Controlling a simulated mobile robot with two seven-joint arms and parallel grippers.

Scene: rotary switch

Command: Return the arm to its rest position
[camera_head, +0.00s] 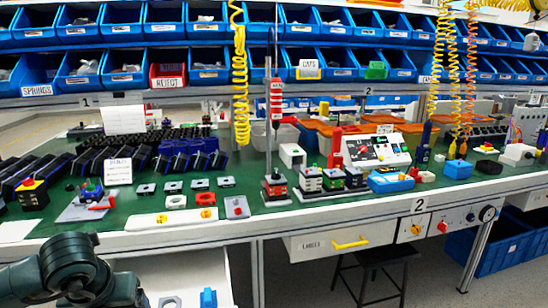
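My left arm enters at the lower left in the head view, as dark grey-green rounded links in front of the bench's left end. Its links appear over the front of an open white drawer (215,262). No gripper fingers are visible there, so I cannot see whether that gripper holds anything. My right arm and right gripper are not in view.
The green-topped workbench (140,205) is crowded with small parts and switch boxes. A closed drawer with a yellow handle (350,244) is at the centre front. A black stool (374,258) stands below. Blue bins line the back; coiled hoses hang above.

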